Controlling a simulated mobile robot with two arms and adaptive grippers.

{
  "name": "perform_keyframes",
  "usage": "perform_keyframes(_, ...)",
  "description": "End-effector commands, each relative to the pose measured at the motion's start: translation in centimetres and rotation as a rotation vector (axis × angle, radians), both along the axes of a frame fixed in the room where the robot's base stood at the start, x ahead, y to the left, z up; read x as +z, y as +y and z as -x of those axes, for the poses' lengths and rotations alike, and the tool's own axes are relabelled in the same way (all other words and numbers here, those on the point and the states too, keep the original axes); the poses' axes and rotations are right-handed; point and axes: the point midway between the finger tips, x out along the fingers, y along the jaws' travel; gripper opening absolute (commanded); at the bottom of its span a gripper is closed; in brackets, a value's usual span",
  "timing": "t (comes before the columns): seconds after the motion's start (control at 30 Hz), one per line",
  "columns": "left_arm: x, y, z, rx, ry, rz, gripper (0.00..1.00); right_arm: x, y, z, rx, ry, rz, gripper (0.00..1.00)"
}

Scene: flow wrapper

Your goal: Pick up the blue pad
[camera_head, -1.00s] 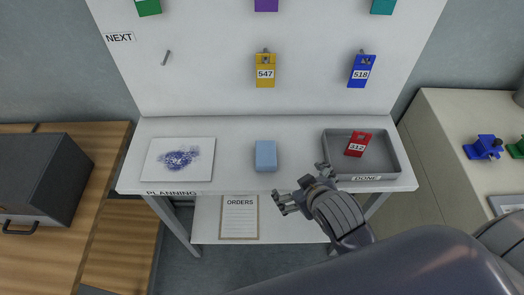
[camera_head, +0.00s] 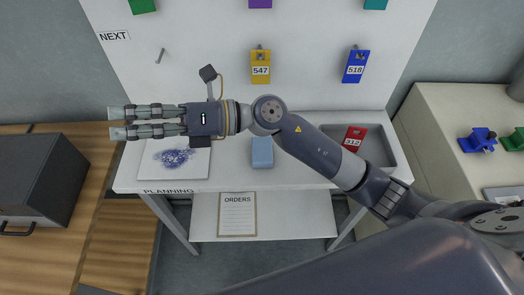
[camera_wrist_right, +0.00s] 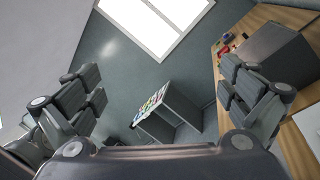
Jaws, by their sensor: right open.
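The blue pad (camera_head: 262,153) is a light blue block lying on the white planning table (camera_head: 225,178), near its middle. My right gripper (camera_head: 117,122) is stretched out to the left, above the left end of the table and the white board with the blue smudge. It is well left of the pad, which sits below my right forearm and wrist. In the right wrist view its fingers (camera_wrist_right: 160,98) are spread apart with nothing between them. My left gripper is not in view.
A grey tray (camera_head: 386,165) holding a red tag (camera_head: 354,137) stands at the table's right, partly behind my arm. A white board (camera_head: 187,171) with a blue smudge lies at the left. Yellow (camera_head: 260,67) and blue (camera_head: 355,67) tags hang on the wall panel. A dark box (camera_head: 45,175) stands left.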

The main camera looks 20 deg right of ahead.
Motion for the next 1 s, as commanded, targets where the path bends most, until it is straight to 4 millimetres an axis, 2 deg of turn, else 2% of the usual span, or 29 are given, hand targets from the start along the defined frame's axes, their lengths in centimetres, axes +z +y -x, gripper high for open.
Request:
perform_keyframes(0.07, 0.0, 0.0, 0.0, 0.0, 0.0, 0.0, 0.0, -3.2, 0.5, 0.7, 0.086, -0.127, 0.196, 0.98)
perform_keyframes(0.17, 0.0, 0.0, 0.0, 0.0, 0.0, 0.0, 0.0, -7.9, -0.5, 0.9, 0.191, -0.259, 0.459, 0.98)
perform_keyframes(0.27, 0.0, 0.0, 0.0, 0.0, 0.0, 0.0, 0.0, -12.4, -3.5, -0.2, 0.278, -0.362, 0.736, 0.98)
perform_keyframes(0.3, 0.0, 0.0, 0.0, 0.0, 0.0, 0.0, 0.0, -14.0, -5.2, -1.0, 0.31, -0.393, 0.851, 0.98)
perform_keyframes(0.37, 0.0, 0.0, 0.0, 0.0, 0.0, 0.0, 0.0, -15.9, -8.3, -2.3, 0.35, -0.425, 1.024, 0.98)
perform_keyframes(0.4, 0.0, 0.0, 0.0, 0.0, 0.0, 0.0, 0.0, -16.7, -10.5, -3.2, 0.373, -0.44, 1.133, 0.98)
perform_keyframes(0.5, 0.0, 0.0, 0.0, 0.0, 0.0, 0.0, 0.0, -17.8, -16.1, -5.3, 0.414, -0.445, 1.383, 0.98)
perform_keyframes(0.6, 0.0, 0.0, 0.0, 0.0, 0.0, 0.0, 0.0, -17.6, -20.6, -6.8, 0.437, -0.425, 1.566, 0.98)
perform_keyframes(0.7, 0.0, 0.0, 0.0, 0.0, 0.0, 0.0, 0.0, -17.1, -23.5, -7.5, 0.449, -0.402, 1.68, 0.98)
perform_keyframes(0.83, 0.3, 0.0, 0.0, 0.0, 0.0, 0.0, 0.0, -17.4, -24.8, -7.8, 0.455, -0.385, 1.732, 0.98)
perform_keyframes(1.0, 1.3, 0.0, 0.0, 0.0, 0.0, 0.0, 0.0, -20.0, -24.9, -7.6, 0.46, -0.381, 1.733, 0.98)
